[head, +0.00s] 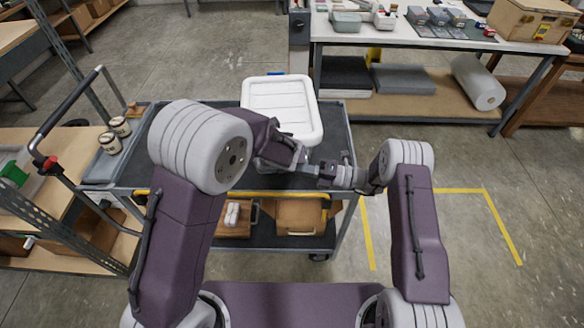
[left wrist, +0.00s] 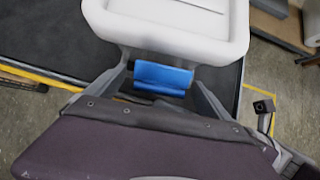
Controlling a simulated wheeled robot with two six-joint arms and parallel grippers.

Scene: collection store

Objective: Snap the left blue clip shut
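A white lidded box (head: 282,108) lies on the cart; its near end also fills the top of the left wrist view (left wrist: 180,28). A blue clip (left wrist: 163,78) hangs at the box's near edge in the left wrist view. Another bit of blue (head: 276,74) shows at the box's far edge. Whether this clip is snapped down is unclear. My right gripper (head: 322,170) is near the cart's front, small and partly hidden, its fingers unclear.
The cart's top (head: 335,118) has free room right of the box. Two jars (head: 115,134) stand at its left end. The lower shelf holds a brown box (head: 299,215). A white workbench (head: 400,38) with several items stands behind.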

